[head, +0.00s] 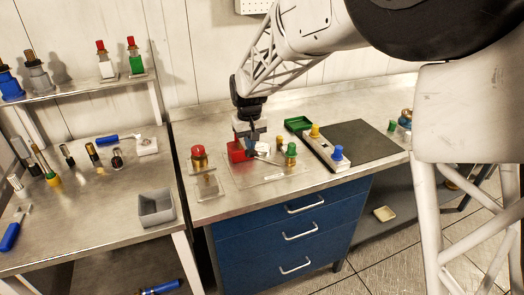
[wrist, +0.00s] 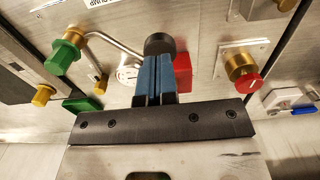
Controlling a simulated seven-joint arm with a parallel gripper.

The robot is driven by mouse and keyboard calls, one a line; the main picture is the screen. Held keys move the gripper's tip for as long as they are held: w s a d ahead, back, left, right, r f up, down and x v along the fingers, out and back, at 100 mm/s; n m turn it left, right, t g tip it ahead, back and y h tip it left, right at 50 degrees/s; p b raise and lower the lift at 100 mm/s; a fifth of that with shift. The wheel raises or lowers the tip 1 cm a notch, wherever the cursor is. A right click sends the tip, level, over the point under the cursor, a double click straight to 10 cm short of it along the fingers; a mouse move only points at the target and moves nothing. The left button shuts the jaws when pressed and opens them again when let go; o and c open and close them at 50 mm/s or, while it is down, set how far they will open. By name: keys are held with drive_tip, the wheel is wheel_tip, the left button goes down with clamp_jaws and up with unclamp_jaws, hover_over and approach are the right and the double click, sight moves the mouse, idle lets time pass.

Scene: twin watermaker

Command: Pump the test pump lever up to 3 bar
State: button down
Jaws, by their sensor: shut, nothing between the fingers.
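The test pump's red body (head: 237,151) stands on a plate on the middle bench. It also shows in the wrist view (wrist: 183,72), just right of my fingers. My gripper (head: 251,152) points down beside it, its blue fingers (wrist: 156,60) shut together and empty. A round black knob (wrist: 159,43), apparently the lever's end, lies right at the fingertips; I cannot tell whether they touch it. The rest of the lever is hidden. A white gauge (wrist: 129,72) sits left of the fingers, partly covered; its reading is too small to tell.
A green-capped brass valve (head: 291,151) joins a bent silver pipe (wrist: 115,42) near the gauge. A red-capped brass fitting (head: 198,158) stands to the left. A manifold with yellow and blue caps (head: 325,150) and a dark mat (head: 365,142) lie to the right.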

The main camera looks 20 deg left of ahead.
sight(250, 153)
drive_tip(key=shift+r, duration=0.5)
drive_tip(key=shift+f, duration=0.15)
drive_tip(key=shift+f, duration=2.6)
drive_tip(key=shift+r, duration=2.75)
drive_tip(key=shift+f, duration=0.2)
